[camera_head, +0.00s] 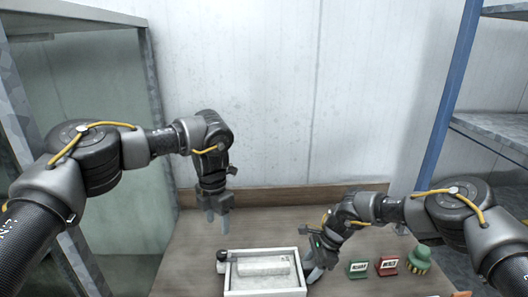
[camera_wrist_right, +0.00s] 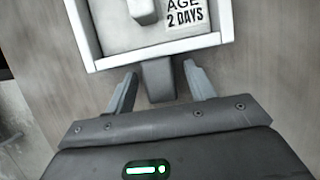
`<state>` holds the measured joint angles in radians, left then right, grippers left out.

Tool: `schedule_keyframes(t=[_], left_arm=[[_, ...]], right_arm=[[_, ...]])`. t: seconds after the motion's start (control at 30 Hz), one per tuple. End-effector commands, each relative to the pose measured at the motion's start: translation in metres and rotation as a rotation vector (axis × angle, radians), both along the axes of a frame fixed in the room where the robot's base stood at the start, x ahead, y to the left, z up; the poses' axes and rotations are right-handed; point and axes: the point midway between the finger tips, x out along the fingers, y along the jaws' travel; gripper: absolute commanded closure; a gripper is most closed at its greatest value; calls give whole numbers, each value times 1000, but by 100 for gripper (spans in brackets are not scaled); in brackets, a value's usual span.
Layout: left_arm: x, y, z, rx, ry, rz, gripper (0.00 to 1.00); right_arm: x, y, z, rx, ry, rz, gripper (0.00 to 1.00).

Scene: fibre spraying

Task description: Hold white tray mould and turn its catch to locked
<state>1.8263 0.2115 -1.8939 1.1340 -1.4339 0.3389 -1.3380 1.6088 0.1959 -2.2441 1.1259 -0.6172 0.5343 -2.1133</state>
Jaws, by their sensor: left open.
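The white tray mould (camera_head: 266,292) lies on the table at the bottom centre of the head view, with a pale slab inside. Its rim also shows in the right wrist view (camera_wrist_right: 158,49), with a label reading "AGE 2 DAYS" inside. A dark knob (camera_head: 222,257), which looks like the catch, sits at its left side; its setting cannot be told. My right gripper (camera_head: 312,272) is at the tray's right side. In the right wrist view its open fingers stand either side of a dark grey handle (camera_wrist_right: 157,80), with gaps. My left gripper (camera_head: 217,214) is open and empty, pointing down above the table behind the knob.
A green block (camera_head: 358,269), a red block (camera_head: 387,265) and a green domed object (camera_head: 420,259) stand right of my right gripper. A wall is behind the table. A blue-posted shelf (camera_head: 452,105) is at the right. The table left of the tray is clear.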

Motion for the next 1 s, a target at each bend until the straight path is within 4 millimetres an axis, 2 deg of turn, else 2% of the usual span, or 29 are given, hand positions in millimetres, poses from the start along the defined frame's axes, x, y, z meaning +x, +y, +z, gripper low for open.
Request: schedule_keyframes(t=[0.2,0.33,0.7,0.83,1.0], left_arm=[[0,0,0,0,0,0,48],[0,0,0,0,0,0,48],[0,0,0,0,0,0,48],[0,0,0,0,0,0,48],[0,0,0,0,0,0,48]], right_arm=[[0,0,1,0,-1,0,46],[1,-5,11,0,-1,0,46],[5,-33,80,0,-3,-1,46],[6,-40,98,0,-2,-1,46],[6,-45,109,0,0,-1,46]])
